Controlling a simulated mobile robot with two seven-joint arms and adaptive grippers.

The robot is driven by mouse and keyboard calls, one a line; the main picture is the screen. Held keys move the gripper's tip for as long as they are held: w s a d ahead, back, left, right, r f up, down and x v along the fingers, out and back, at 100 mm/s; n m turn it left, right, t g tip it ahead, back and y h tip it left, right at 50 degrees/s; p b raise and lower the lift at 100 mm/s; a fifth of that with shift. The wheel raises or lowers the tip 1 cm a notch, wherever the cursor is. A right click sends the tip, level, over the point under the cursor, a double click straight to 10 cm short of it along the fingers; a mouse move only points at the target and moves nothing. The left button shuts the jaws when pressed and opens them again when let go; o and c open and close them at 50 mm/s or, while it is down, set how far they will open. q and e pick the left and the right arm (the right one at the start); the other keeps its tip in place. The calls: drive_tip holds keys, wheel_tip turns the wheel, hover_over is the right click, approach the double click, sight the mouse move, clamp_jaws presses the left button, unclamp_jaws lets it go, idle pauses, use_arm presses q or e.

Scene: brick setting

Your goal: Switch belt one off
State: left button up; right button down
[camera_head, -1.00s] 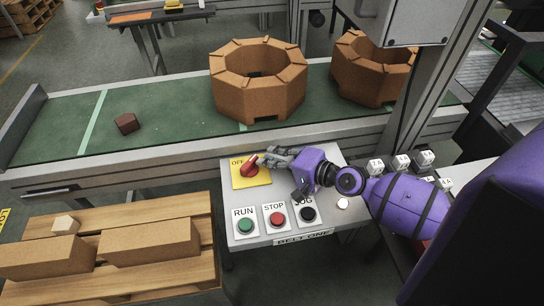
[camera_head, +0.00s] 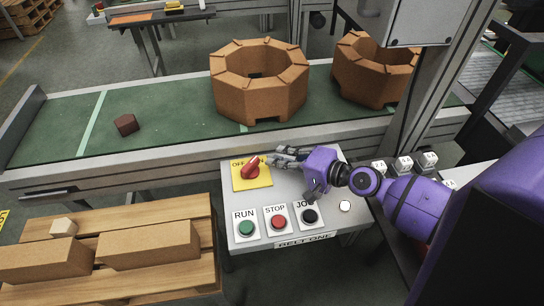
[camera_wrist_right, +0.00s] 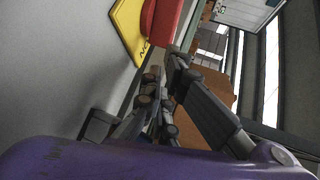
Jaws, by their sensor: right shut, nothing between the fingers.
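The control panel labelled BELT ONE (camera_head: 262,215) stands in front of the conveyor. On its yellow plate (camera_head: 262,182) sits a red rotary switch (camera_head: 250,168), its handle slanting from lower left to upper right. An OFF label shows at the plate's upper left. My right gripper (camera_head: 274,158) is shut and empty, just right of the switch handle, with its fingertips over the plate's right edge. In the right wrist view, the red switch (camera_wrist_right: 165,18) and yellow plate (camera_wrist_right: 128,28) lie beyond the fingers (camera_wrist_right: 162,78), with a gap visible. My left gripper is not in view.
Green RUN (camera_head: 246,228), red STOP (camera_head: 279,222) and black JOG (camera_head: 310,216) buttons line the panel's front.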

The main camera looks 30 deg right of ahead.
drive_tip(key=v, duration=0.4)
drive_tip(key=shift+s+r, duration=0.1)
drive_tip(key=shift+s+d+r, duration=0.1)
drive_tip(key=shift+d+r, duration=0.05)
drive_tip(key=shift+r, duration=0.05)
drive_tip(key=s, duration=0.1)
drive_tip(key=s+r+n+p, duration=0.1)
drive_tip(key=s+r+g+p, duration=0.1)
drive_tip(key=shift+d+n, duration=0.35)
drive_tip(key=shift+n, duration=0.05)
drive_tip(key=s, duration=0.1)
drive_tip(key=s+d+p, duration=0.1)
drive_tip(key=shift+s+r+g+h+p, duration=0.1)
drive_tip(key=shift+s+g+h+p, duration=0.2)
drive_tip(key=shift+s+g+h, duration=0.1)
drive_tip(key=shift+s+d+m, duration=0.15)
drive_tip(key=shift+m, duration=0.15)
drive_tip(key=shift+d+f+m, duration=0.1)
drive_tip(key=shift+f+m, duration=0.25)
drive_tip(key=shift+m, duration=0.15)
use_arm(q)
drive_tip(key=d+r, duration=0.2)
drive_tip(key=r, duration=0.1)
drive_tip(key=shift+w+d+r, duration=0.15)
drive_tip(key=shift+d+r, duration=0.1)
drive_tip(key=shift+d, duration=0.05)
